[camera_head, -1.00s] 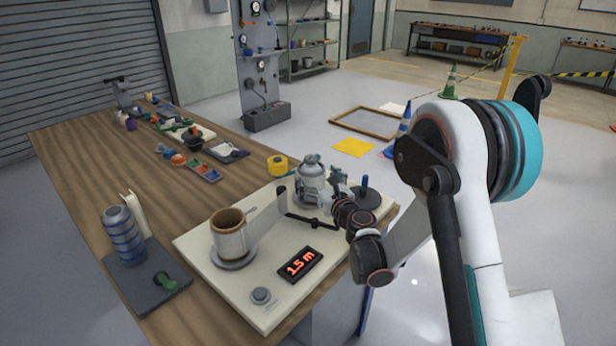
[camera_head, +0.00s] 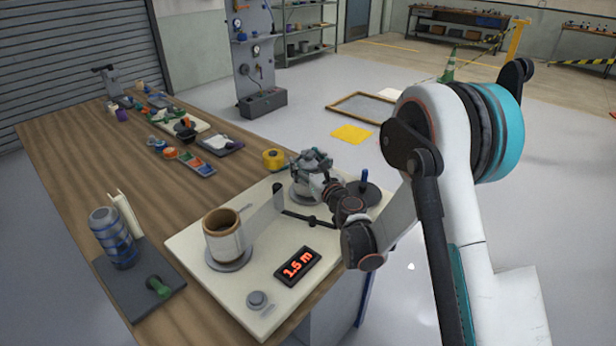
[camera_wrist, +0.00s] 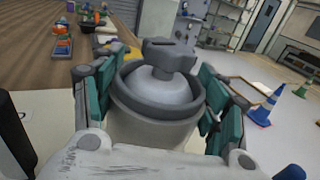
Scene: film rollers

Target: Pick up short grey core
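The short grey core (camera_wrist: 160,95) is a squat grey cylinder with a dark rim and a lobed knob on top. It stands upright at the far side of the cream board (camera_head: 215,290). In the head view, my gripper (camera_head: 312,165) is at the core and hides most of it. In the wrist view, the teal-padded fingers of my gripper (camera_wrist: 160,100) stand on both sides of the core, spread around it. They look open, with a narrow gap at the right; contact at the left is unclear.
A brown core with pale film (camera_head: 222,235) stands on the board, its strip running toward a black guide bar. A display (camera_head: 298,266) reads 1.5 m. A blue-handled disc (camera_head: 362,190) is right of the core; a yellow roll (camera_head: 273,159) stands behind left.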

